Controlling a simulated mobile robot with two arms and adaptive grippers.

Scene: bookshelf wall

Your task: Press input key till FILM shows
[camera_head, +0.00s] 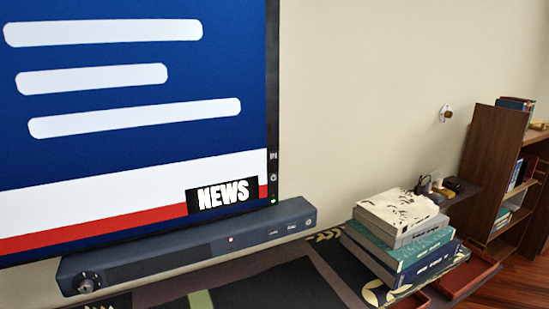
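A large screen (120,90) fills the left of the head view. It shows a blue picture with white bars, a white and red band, and the word NEWS on a black label. On its dark right bezel sit several small keys or marks, the upper one (273,156) above a round one (273,178). A small green light shows near the bezel's foot. Their labels are too small to read, so I cannot tell which is the input key. Neither gripper is in view.
A dark soundbar (190,246) with a knob and small buttons stands below the screen. Stacked books (405,240) and a reddish tray (470,275) are to its right. A brown bookshelf (500,165) stands at the far right. The wall beside the screen is mostly bare.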

